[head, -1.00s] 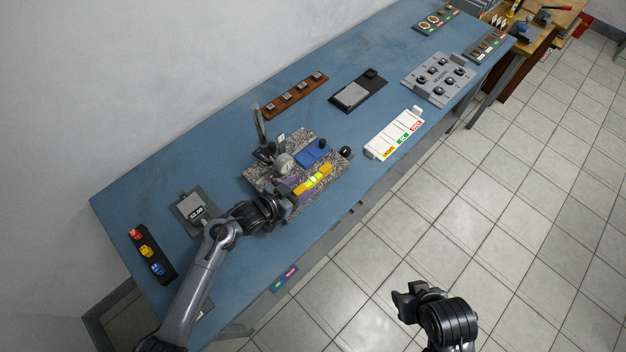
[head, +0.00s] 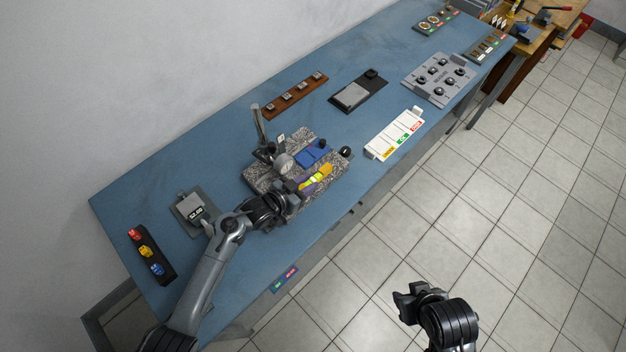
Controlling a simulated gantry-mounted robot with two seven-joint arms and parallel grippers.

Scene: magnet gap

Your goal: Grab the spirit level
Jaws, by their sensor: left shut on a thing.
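The yellow spirit level (head: 321,176) is over the speckled granite plate (head: 258,180) near the middle of the blue table. My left gripper (head: 304,187) is shut on the spirit level and covers its near left end. I cannot tell whether the level touches the plate. My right gripper (head: 407,301) is over the tiled floor at the bottom, away from the table, and its fingers are too unclear to judge.
A dial gauge (head: 284,163) on a stand and a blue block (head: 311,154) stand on the plate close to the level. A black knob (head: 345,152) is at its right. A white labelled tray (head: 394,134) lies further right.

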